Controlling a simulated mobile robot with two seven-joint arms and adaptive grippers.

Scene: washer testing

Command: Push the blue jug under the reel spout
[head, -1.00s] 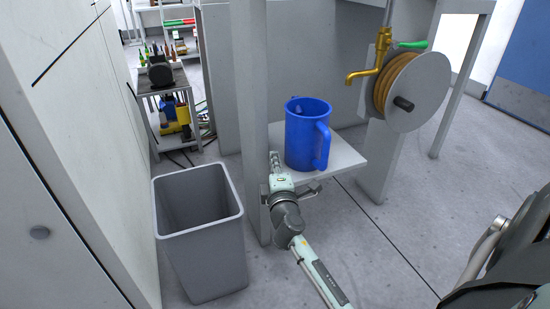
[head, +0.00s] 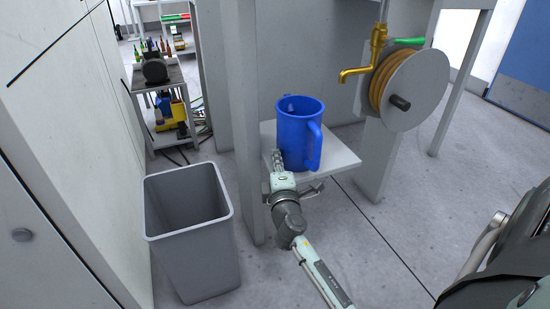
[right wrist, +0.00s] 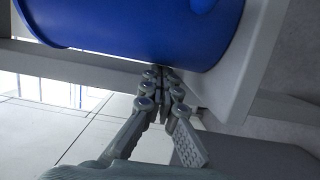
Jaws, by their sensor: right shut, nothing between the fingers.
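The blue jug (head: 296,140) stands upright on a small light-grey shelf (head: 342,162), its handle facing right and toward me. The golden reel spout (head: 357,73) is up and to the right of the jug; the jug is not under it. My right gripper (head: 277,157) is shut and empty at the left side of the jug, low beside its wall. In the right wrist view the closed fingertips (right wrist: 164,76) are at the edge of the jug (right wrist: 140,32); I cannot tell whether they touch it. My left gripper is not in view.
A hose reel (head: 409,91) hangs right of the shelf, with a green handle (head: 407,41) above. A grey post (head: 245,120) rises left of the jug. A grey bin (head: 190,225) stands on the floor at left. The shelf right of the jug is clear.

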